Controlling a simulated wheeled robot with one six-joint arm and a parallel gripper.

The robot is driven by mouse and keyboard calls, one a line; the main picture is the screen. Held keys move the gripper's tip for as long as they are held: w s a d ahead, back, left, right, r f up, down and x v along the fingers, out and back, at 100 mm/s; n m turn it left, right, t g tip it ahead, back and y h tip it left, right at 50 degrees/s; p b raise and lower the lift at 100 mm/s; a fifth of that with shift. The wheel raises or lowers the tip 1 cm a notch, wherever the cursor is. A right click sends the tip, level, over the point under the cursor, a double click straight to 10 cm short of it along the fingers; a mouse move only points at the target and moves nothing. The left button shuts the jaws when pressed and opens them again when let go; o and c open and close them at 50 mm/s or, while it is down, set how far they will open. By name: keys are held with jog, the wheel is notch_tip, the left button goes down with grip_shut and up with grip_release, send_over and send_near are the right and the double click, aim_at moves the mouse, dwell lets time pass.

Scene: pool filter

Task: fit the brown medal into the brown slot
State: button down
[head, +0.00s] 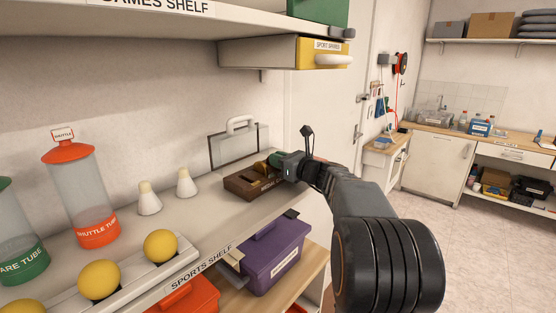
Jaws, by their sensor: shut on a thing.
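A dark brown block (250,185) sits on the sports shelf, with slots in its top that are too small to tell apart. My gripper (273,162) is over the block's right rear part, coming in from the right. It is shut on a small golden-brown piece (262,167), which looks like the brown medal. The medal's lower edge is at or just above the block's top; I cannot tell whether it is in a slot. My gripper and arm hide the block's right end.
A clear panel with a white handle (240,124) stands behind the block. Two shuttlecocks (186,183), an orange-lidded tube (75,190) and yellow balls (161,246) are to the left. A yellow-fronted drawer (322,53) hangs above. A purple box (270,255) is below.

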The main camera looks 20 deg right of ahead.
jog(key=c, duration=1.1)
grip_release()
jog(key=shift+s, duration=0.1)
jog(key=shift+b+v, duration=0.3)
jog(key=shift+v, duration=2.15)
jog(key=b+v, duration=0.1)
jog(key=v, duration=1.2)
jog(key=shift+s+d+b, duration=0.2)
jog(key=shift+s+b, duration=0.15)
jog(key=shift+b, duration=0.05)
